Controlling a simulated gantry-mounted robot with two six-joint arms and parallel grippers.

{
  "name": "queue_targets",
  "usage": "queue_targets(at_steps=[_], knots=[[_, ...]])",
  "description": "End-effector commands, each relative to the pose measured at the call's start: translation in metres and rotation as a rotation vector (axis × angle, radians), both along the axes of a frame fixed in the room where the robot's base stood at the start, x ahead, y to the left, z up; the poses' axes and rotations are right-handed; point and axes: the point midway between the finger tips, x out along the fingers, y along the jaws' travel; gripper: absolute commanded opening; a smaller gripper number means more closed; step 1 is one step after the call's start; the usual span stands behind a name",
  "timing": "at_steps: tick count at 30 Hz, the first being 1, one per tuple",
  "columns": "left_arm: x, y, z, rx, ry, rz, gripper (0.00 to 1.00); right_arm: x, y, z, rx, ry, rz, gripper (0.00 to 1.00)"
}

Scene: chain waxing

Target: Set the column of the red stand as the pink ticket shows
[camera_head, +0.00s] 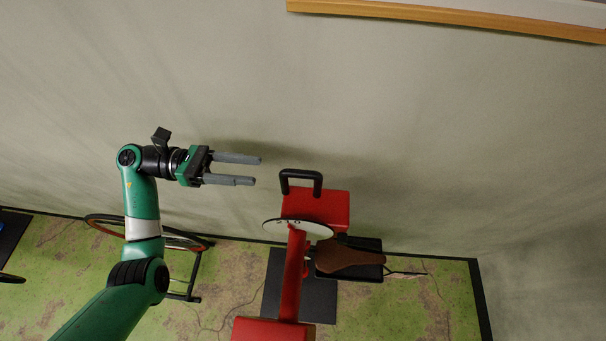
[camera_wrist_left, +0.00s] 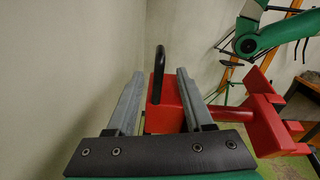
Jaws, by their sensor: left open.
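The red stand shows in the head view with a red block (camera_head: 334,204) at its top, a slanting red column (camera_head: 291,280) and another red block (camera_head: 270,330) at the bottom edge. A black handle (camera_head: 301,176) rises from the top block. A white dial (camera_head: 312,229) with small dark marks sits beside it; I cannot read them surely. My left gripper (camera_head: 256,170) is open and empty, left of the handle and apart from it. In the left wrist view the handle (camera_wrist_left: 159,72) appears between the fingers, beyond them. I see no pink ticket.
A brown saddle-shaped piece (camera_head: 348,258) is right of the column. A wheel (camera_head: 105,226) stands at the left by the wall. A dark mat (camera_head: 318,303) lies on the green patterned floor. A green arm (camera_wrist_left: 262,37) shows in the left wrist view.

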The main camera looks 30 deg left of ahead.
Motion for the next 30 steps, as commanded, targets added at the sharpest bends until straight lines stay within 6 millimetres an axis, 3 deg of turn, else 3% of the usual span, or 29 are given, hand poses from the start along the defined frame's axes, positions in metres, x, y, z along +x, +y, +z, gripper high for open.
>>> queue_targets(at_steps=[5,18,30], knots=[[0.006,-0.016,0.005,-0.001,-0.001,-0.005,0.52,0.0,0.0,0.01,0.0,-0.001,0.0,0.5],[0.038,-0.099,0.005,-0.002,-0.002,-0.006,0.52,0.0,0.0,0.038,0.0,-0.001,0.0,0.5],[0.042,-0.109,0.003,0.0,-0.003,-0.003,0.5,0.0,0.0,0.038,0.0,0.0,0.0,0.5]])
